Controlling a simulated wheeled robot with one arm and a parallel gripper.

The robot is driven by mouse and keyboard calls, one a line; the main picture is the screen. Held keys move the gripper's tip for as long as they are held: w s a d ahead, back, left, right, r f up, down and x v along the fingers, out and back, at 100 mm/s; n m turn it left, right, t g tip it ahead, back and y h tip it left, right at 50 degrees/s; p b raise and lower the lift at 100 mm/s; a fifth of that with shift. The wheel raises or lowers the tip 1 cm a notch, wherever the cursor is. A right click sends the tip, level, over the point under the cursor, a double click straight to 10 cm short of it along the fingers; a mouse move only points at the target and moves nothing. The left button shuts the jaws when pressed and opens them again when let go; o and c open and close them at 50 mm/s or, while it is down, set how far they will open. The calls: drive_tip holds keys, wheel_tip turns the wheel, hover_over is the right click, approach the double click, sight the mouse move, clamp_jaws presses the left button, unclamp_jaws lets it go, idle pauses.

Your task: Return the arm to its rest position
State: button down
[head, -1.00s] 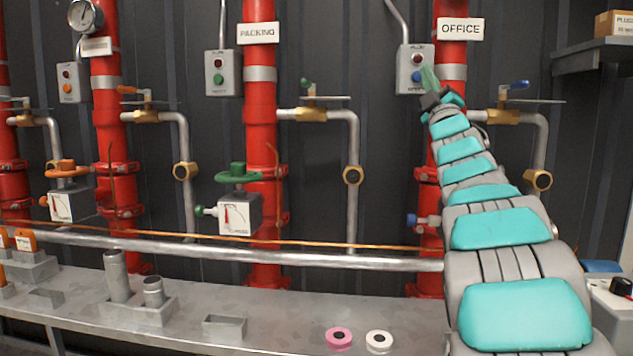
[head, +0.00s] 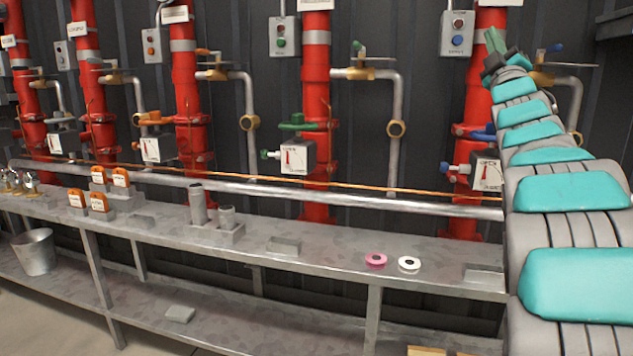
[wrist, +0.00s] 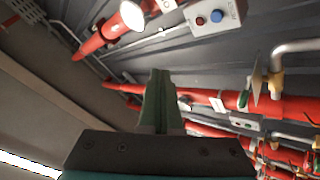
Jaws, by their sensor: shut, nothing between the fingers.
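My arm rises along the right side of the head view, with teal pads on grey links. My gripper (head: 495,42) is at its top end, pointing up, beside the rightmost red pipe and just right of a grey button box (head: 458,33). In the wrist view my gripper (wrist: 157,100) shows its green fingers together, with nothing between them. The wrist view looks steeply upward, with the button box (wrist: 215,16) and red pipes beyond the fingers. The fingers look apart from the box and pipes.
A metal bench (head: 330,258) runs along the wall, bearing a pink ring (head: 375,261), a white ring (head: 409,265), and orange tagged items (head: 98,203). A rail (head: 350,200) runs above it. Valves (head: 297,156) stand out from the pipes. A bucket (head: 35,252) is at the lower left.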

drive_tip(key=s+a+f+m+g+h, duration=0.1)
drive_tip(key=s+f+m+g, duration=0.3)
drive_tip(key=f, duration=0.7)
drive_tip(key=s+a+f+m+g, duration=0.25)
drive_tip(key=f+g, duration=0.35)
drive_tip(key=f, duration=0.6)
drive_tip(key=s+a+f+m+g+h, duration=0.1)
drive_tip(key=s+f+m+g, duration=0.25)
drive_tip(key=f, duration=0.75)
drive_tip(key=s+a+f+g+y, duration=0.2)
drive_tip(key=s+a+f+g, duration=0.35)
drive_tip(key=s+f, duration=0.6)
drive_tip(key=s+a+f+g+y, duration=0.2)
drive_tip(key=s+a+f+g, duration=0.2)
drive_tip(key=s+a+f, duration=0.7)
drive_tip(key=s+f+g+y, duration=0.1)
drive_tip(key=s+g, duration=0.3)
drive_tip(key=s, duration=1.3)
drive_tip(key=shift+s+f+g, duration=0.3)
drive_tip(key=shift+f+g, duration=0.05)
drive_tip(key=shift+g, duration=0.05)
